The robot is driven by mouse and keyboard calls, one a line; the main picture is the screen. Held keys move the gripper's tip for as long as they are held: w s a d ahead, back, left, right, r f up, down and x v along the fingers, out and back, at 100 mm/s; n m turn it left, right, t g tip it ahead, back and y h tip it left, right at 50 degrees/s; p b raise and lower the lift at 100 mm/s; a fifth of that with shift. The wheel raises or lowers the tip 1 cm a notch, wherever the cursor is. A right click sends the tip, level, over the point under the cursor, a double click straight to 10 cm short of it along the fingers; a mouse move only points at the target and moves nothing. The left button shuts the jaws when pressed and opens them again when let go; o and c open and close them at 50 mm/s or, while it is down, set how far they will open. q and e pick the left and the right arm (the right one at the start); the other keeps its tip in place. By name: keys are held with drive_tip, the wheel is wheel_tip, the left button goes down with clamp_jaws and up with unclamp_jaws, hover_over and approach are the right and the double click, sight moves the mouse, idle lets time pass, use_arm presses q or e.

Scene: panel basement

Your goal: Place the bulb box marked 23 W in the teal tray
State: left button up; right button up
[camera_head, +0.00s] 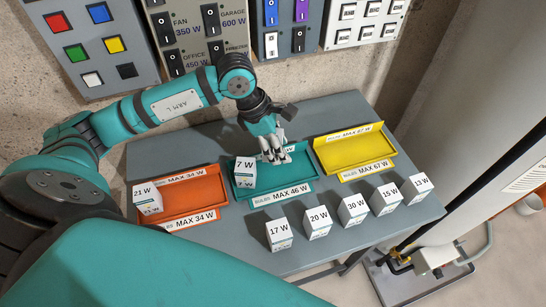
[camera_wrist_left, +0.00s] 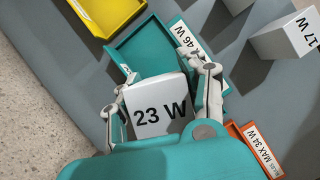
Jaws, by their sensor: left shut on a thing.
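In the left wrist view, the left gripper (camera_wrist_left: 165,90) is shut on the white bulb box marked 23 W (camera_wrist_left: 158,112), with a finger on each side. In the head view the fingers mostly hide this box. I cannot tell whether it touches the tray floor. The teal tray (camera_wrist_left: 150,45) shows beyond the box in the wrist view. A 7 W box (camera_head: 245,172) stands in the tray's left part. My right gripper is out of view.
The orange tray (camera_head: 190,204), with a 21 W box (camera_head: 147,194), is left of the teal one. The yellow tray (camera_head: 350,155) is right and looks empty. Several boxes, from 17 W (camera_head: 279,233) to 13 W (camera_head: 417,187), stand along the front. Switch panels (camera_head: 205,35) hang behind.

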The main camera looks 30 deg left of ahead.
sight(285, 174)
use_arm(q)
drive_tip(key=f, duration=0.3)
drive_tip(key=shift+s+d+f+p, duration=0.15)
drive_tip(key=shift+s+d+p, duration=0.15)
drive_tip(key=shift+d+p, duration=0.1)
drive_tip(key=shift+a+f, duration=0.1)
drive_tip(key=shift+f, duration=0.2)
wheel_tip(285, 174, down, 4)
drive_tip(key=shift+w+r+p, duration=0.15)
drive_tip(key=shift+r+p, duration=0.1)
drive_tip(key=shift+p, duration=0.35)
drive_tip(key=shift+a+f, duration=0.1)
drive_tip(key=shift+f, duration=0.05)
drive_tip(key=o, duration=0.9)
drive_tip(key=shift+c, duration=0.2)
drive_tip(key=shift+o, duration=1.5)
drive_tip(key=shift+r, duration=0.2)
drive_tip(key=shift+a+r, duration=0.1)
drive_tip(key=shift+r, duration=0.1)
drive_tip(key=b+v, duration=0.3)
drive_tip(key=v, duration=0.8)
drive_tip(key=shift+r, duration=0.3)
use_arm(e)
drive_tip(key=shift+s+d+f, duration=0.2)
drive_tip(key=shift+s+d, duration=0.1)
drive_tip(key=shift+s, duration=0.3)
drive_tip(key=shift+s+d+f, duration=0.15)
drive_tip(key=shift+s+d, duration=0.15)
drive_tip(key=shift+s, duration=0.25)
